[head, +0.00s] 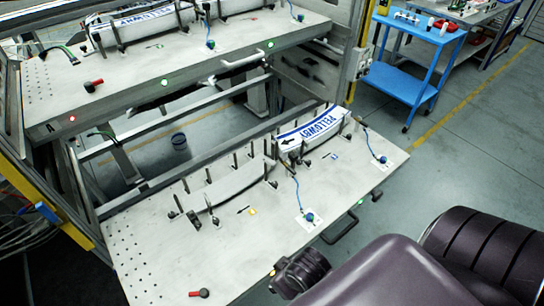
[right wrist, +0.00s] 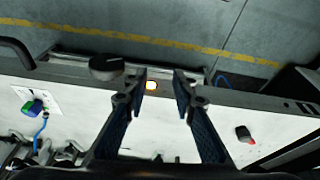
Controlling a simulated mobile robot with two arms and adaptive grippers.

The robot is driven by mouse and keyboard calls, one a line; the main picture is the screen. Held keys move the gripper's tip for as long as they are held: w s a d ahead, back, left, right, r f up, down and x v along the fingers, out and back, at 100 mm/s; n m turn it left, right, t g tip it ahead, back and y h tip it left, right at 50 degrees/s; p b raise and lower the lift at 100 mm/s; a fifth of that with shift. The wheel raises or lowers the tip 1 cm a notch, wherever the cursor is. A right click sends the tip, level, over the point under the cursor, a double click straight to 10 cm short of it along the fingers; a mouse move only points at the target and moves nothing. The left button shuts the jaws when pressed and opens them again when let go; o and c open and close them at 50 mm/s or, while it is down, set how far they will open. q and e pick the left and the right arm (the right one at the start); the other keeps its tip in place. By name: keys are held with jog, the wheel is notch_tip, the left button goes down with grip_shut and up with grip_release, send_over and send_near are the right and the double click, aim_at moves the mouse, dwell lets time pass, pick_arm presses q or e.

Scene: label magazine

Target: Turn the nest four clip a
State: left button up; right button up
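Two nests sit on the lower pulled-out pale board. The right nest holds a curved white and blue PELLOWBY panel (head: 310,132). The left nest holds a plain pale curved piece (head: 235,187). Dark posts and small dark clips (head: 194,219) stand around both. I cannot tell which one is nest four clip a. My right gripper (right wrist: 159,85) is open and empty in the right wrist view, over the board's front edge. An amber lamp (right wrist: 151,86) shows between its fingers. In the head view its fingers are hidden. My left gripper is not in view.
A red and black knob (head: 200,293) lies on the lower board (head: 150,262); one also shows in the wrist view (right wrist: 243,134). A blue-green plug (head: 308,217) sits on a cable. A second board (head: 130,75) is above. A blue cart (head: 410,72) stands beyond.

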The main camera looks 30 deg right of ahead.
notch_tip(320, 180, up, 10)
jog(key=w+r+t+p, duration=0.1)
jog(key=w+p, duration=0.1)
jog(key=w, duration=0.1)
jog(key=t+y, duration=0.1)
jog(key=t, duration=0.3)
send_near(271, 165)
jog(key=x, duration=0.2)
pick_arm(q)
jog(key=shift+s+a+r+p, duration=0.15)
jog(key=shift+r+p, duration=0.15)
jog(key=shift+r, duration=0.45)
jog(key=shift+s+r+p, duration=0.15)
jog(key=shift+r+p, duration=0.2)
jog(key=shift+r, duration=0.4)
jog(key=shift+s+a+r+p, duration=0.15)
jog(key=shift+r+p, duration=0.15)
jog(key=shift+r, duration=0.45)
pick_arm(e)
jog(key=x, duration=0.7)
jog(key=shift+w, duration=0.2)
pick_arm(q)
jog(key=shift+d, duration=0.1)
pick_arm(e)
grip_shut()
